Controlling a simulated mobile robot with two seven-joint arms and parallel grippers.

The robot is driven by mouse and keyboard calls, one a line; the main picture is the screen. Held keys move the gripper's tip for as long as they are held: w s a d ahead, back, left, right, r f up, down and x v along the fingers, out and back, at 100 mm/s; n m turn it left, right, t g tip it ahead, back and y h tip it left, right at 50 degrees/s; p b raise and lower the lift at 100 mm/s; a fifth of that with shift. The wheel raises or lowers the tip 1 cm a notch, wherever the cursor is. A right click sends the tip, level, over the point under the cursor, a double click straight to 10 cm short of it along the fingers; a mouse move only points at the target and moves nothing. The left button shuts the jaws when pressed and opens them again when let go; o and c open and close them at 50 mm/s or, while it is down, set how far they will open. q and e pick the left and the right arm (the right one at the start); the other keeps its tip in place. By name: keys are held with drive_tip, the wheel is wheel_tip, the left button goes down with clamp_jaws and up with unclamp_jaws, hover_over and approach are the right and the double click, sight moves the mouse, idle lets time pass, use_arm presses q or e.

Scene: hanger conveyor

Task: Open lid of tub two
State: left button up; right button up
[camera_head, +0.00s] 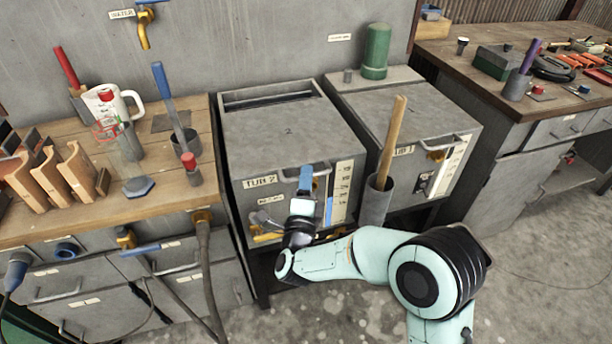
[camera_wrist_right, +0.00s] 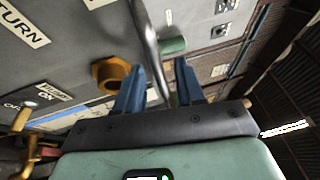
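Narrow gaps seem to show on both sides of the bar. My left gripper is not in view.
Tub one (camera_head: 405,115) stands to the right with its own lid handle. A grey holder (camera_head: 375,203) with a wooden stick (camera_head: 393,135) stands between the tubs, close to my arm. A wooden bench (camera_head: 150,205) with tools is left. A brass fitting (camera_wrist_right: 110,72) is beside my fingers.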

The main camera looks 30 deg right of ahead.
drive_tip(key=shift+x, duration=0.9)
clamp_jaws()
